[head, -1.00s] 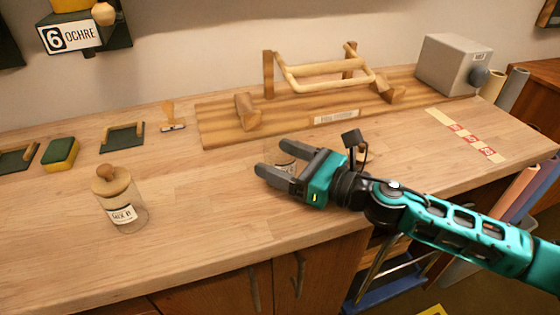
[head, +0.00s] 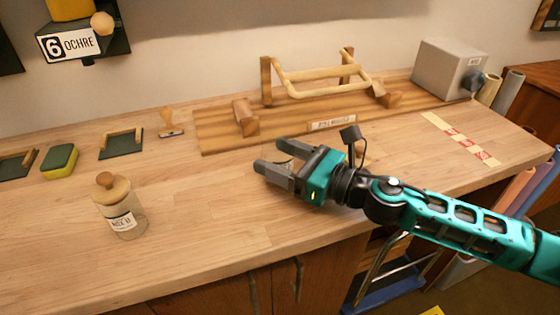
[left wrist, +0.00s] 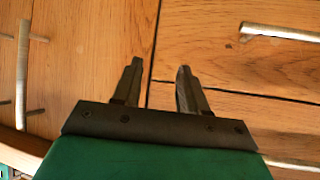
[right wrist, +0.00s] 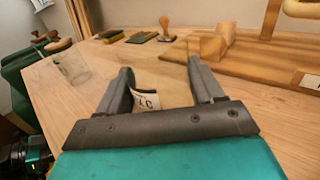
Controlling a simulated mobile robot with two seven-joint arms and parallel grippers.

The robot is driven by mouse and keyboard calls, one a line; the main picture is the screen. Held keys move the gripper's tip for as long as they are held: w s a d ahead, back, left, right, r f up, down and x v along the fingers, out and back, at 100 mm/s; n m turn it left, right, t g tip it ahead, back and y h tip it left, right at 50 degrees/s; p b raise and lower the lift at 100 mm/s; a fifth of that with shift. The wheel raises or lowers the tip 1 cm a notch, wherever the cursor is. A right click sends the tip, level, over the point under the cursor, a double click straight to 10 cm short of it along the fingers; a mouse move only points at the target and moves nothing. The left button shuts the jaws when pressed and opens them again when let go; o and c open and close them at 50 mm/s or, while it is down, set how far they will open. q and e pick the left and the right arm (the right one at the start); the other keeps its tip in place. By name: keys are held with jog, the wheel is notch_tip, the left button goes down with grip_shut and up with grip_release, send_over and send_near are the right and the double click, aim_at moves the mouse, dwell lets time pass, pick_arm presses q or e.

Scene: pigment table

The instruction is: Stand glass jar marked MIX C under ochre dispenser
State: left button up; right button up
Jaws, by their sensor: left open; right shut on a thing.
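My right gripper (head: 268,155) is over the middle of the table, shut on a small glass jar (head: 284,161). Fingers hide most of that jar; in the right wrist view its pale label (right wrist: 147,99) shows between them, ending in what looks like a C. I cannot tell whether it touches the table. The ochre dispenser (head: 82,42), with a "6 OCHRE" sign, hangs on the wall at upper left. My left gripper (left wrist: 157,75) is open and empty in front of wooden cabinet doors; it is outside the head view.
Another glass jar (head: 126,217) with a wooden lid stands left of the right gripper, its label hard to read. A dark green tray (head: 121,148), sponge (head: 60,160) and wooden stamp (head: 170,125) lie behind. A wooden rack (head: 220,132) stands at the back; table between is clear.

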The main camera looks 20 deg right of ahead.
notch_tip(320, 180, up, 18)
jog(key=p, duration=0.6)
